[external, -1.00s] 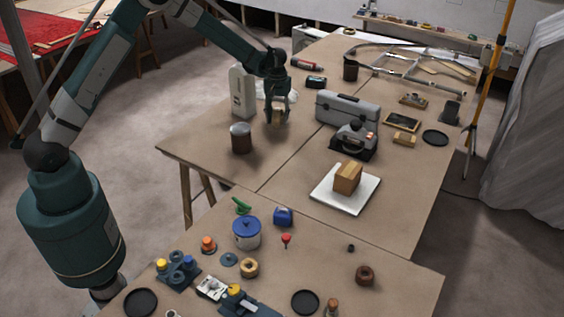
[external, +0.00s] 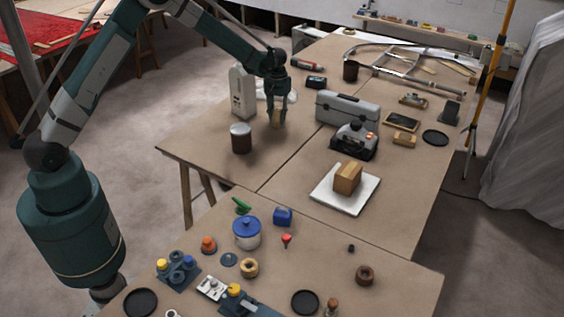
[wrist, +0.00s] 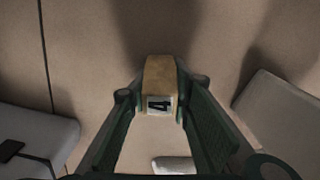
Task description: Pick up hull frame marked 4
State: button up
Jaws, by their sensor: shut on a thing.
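The hull frame marked 4 is a tan wooden block (wrist: 160,75) with a black 4 on a white label facing the wrist camera. It sits between the two fingers of my gripper (wrist: 161,92), which are shut on it. In the external view, my gripper (external: 277,121) points down over the far table, with the tan block (external: 277,117) partly hidden by the fingers. I cannot tell whether the block touches the tabletop.
A dark brown jar (external: 241,139) stands just left of my gripper, and a pale upright case (external: 242,92) is behind it. A grey toolbox (external: 347,109) is to the right. A wooden block on a white plate (external: 358,200) is nearer.

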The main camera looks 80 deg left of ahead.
jog(key=shift+r, duration=0.1)
jog(key=shift+r+p, duration=0.45)
jog(key=shift+r, duration=4.5)
